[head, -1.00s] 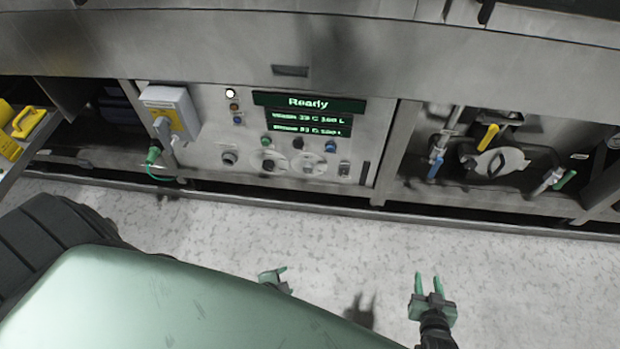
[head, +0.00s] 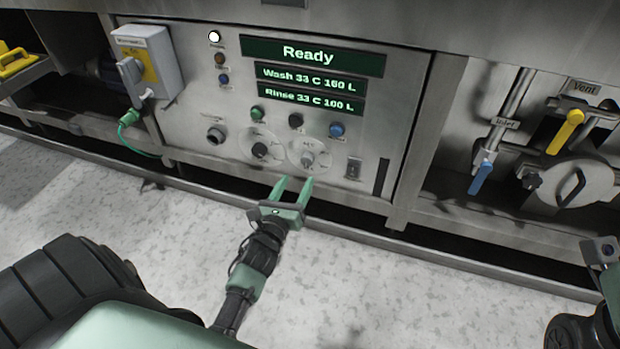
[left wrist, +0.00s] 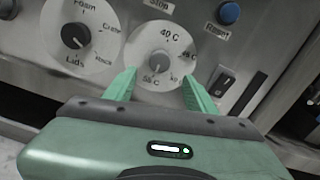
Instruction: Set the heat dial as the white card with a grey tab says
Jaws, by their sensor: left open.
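The heat dial (head: 307,158) is a round white plate with a small grey knob and temperature marks, low on the washer's control panel. In the left wrist view the heat dial (left wrist: 143,45) shows "40 C" at its top; where its knob points I cannot tell. My left gripper (head: 294,183) is open and empty, just below and in front of the dial in the head view. In the left wrist view its green fingertips (left wrist: 160,82) flank the dial's lower part; contact is not clear. No white card with a grey tab shows.
Left of the heat dial is a programme dial (head: 260,148) with a black knob. Buttons, including a blue one (head: 337,130), sit above, and a rocker switch (head: 353,167) is at right. The display (head: 308,54) reads "Ready". A valve bay (head: 545,150) lies further right.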

